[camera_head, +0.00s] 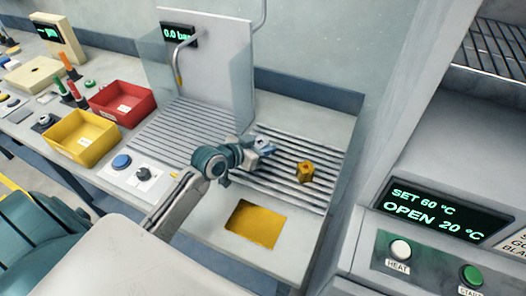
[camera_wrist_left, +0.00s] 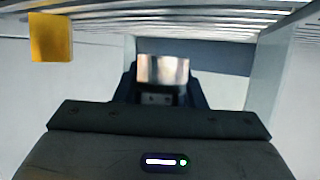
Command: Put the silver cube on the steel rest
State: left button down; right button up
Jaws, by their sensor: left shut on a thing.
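My left gripper (camera_head: 262,147) reaches in from the lower left and is over the slatted metal rack (camera_head: 318,201) in the head view. It is shut on the silver cube (camera_wrist_left: 162,70), which shows between the fingers in the left wrist view. In the head view the cube is small and partly hidden by the fingers. I cannot tell whether the cube touches the slats. No label marks the steel rest; this ribbed rack looks like it. A gold cube (camera_head: 305,172) sits on the rack to the right of my gripper; it also shows in the left wrist view (camera_wrist_left: 50,37).
A second slatted area (camera_head: 165,135) lies left, below a clear screen and spout (camera_head: 179,70). Red (camera_head: 123,103) and yellow (camera_head: 83,137) bins stand further left. A flat yellow patch (camera_head: 255,223) lies before the rack. An oven panel (camera_head: 435,215) stands at right.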

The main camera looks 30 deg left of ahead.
pick_arm(q)
jog(key=shift+d+f+p, duration=0.1)
jog(key=shift+f+p, duration=0.25)
jog(key=shift+f, duration=1.3)
jog(key=shift+f, duration=0.15)
jog(key=c, duration=0.9)
grip_release()
jog(key=shift+s, duration=0.15)
jog(key=shift+s+a+r, duration=0.2)
jog(key=shift+s, duration=0.15)
jog(key=v, duration=1.1)
jog(key=shift+r+b, duration=0.1)
jog(key=shift+b, duration=0.25)
